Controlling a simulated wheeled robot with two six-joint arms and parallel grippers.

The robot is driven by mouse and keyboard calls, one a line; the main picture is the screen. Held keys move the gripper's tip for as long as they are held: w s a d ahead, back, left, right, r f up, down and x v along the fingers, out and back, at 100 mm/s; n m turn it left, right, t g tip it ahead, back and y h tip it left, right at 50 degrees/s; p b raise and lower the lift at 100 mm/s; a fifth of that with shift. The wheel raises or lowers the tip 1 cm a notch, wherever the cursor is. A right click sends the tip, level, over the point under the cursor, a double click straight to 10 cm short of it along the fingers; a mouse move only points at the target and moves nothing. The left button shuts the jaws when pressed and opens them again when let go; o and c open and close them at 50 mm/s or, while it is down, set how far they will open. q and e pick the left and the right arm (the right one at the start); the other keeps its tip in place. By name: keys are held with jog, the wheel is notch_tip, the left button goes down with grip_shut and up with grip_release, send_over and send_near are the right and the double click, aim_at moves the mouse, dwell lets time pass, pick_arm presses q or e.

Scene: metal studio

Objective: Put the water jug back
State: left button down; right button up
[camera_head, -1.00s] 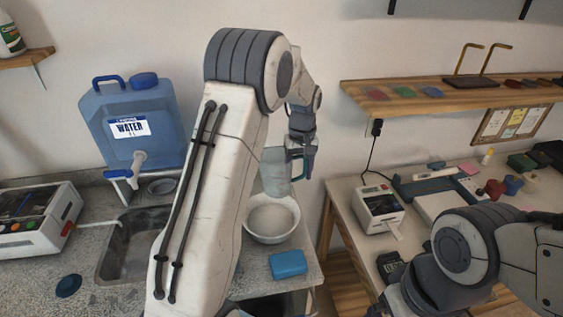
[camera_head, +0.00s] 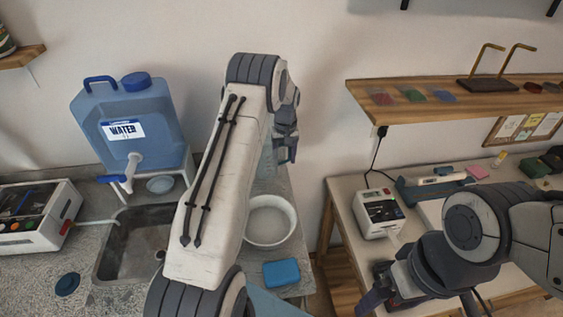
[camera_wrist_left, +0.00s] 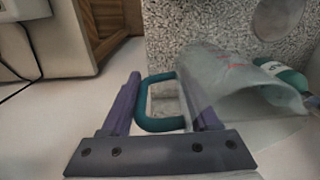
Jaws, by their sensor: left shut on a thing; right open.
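The water jug (camera_wrist_left: 235,85) is a clear, greyish jug with a teal handle, lying across the right of the left wrist view. My left gripper (camera_wrist_left: 165,100) is shut on the jug's handle, which shows between its fingers. In the head view my left gripper (camera_head: 286,148) is up near the wall, above and behind the white bowl; my arm hides most of the jug there.
A blue water container (camera_head: 140,145) with a tap stands on a white stand over the sink (camera_head: 128,262). A white bowl (camera_head: 270,236) and a blue sponge (camera_head: 281,272) sit on the counter's right end. A wooden shelf (camera_head: 440,108) juts out at right, above a cluttered table.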

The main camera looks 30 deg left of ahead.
aim_at(283, 162)
pick_arm(q)
jog(key=shift+w+a+f, duration=0.1)
jog(key=shift+a+f, duration=0.05)
jog(key=shift+a, duration=0.1)
notch_tip(283, 162, down, 3)
jog(key=shift+r+p, duration=0.1)
jog(key=shift+p, duration=0.9)
jog(key=shift+f, duration=0.65)
jog(key=shift+f, duration=0.1)
jog(key=shift+c, duration=0.7)
grip_release()
